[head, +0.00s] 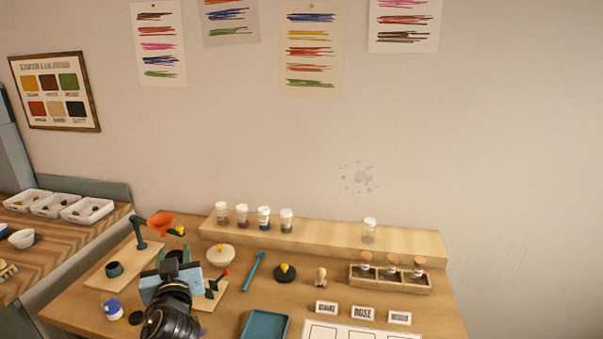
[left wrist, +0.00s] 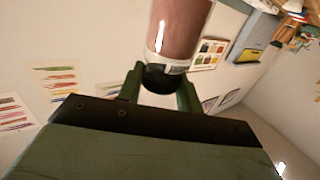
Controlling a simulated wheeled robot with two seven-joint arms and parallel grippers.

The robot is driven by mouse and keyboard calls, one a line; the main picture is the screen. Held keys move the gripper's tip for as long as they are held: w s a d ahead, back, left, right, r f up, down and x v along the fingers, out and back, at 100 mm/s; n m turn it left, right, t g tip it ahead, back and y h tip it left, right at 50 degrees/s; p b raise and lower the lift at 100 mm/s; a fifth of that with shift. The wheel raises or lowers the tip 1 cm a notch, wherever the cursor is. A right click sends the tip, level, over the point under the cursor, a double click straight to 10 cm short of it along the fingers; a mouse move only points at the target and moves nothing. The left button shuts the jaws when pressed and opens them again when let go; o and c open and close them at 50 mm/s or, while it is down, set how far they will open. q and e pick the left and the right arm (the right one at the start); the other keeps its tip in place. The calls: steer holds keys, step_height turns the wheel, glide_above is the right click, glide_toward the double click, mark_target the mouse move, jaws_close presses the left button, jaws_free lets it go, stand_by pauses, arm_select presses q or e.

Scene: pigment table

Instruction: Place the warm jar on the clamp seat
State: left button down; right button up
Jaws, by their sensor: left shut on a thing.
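In the left wrist view my left gripper (left wrist: 160,88) has its green fingers shut around the dark end of a jar (left wrist: 178,35). The jar is clear with reddish-brown contents, and its far end is cut off by the top of the picture. In the head view my left gripper (head: 179,259) is over the left part of the table, and I cannot make out the held jar there. Just right of it, a small clamp with a red-tipped lever (head: 225,273) stands on a wooden board (head: 210,299). My gripper and arm partly hide this board, and its seat is unclear. My right gripper is not in view.
Several jars line the raised shelf (head: 330,235). A blue-labelled jar (head: 112,309) stands front left.

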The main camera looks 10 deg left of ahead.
arm_select(q)
steer(key=s+d+f+m+t+h+b, duration=0.1)
steer(key=s+d+f+m+h+b, duration=0.25)
steer(key=s+d, duration=0.3)
steer(key=s+d+f+m+t+h+b, duration=0.1)
steer(key=s+d+f+m+h+b, duration=0.1)
steer(key=s+d+f+h+b, duration=0.35)
steer(key=w+a+n+y, duration=0.2)
steer(key=w+a+y, duration=0.1)
steer(key=w+a, duration=0.1)
steer(key=w+a+n+g+y+p, duration=0.1)
steer(key=w+a+n+y, duration=0.1)
steer(key=w+a+y, duration=0.1)
steer(key=w+a+n+g+y+p, duration=0.1)
steer(key=w+a+n+y, duration=0.1)
steer(key=w+a, duration=0.3)
steer(key=shift+w+a+f+y, duration=0.2)
steer(key=shift+a+y, duration=0.25)
steer(key=shift+y, duration=0.35)
step_height(320, 180, down, 10)
steer(key=b, duration=0.2)
steer(key=shift+r+b, duration=0.15)
steer(key=shift+b, duration=0.2)
steer(key=shift+r, duration=0.1)
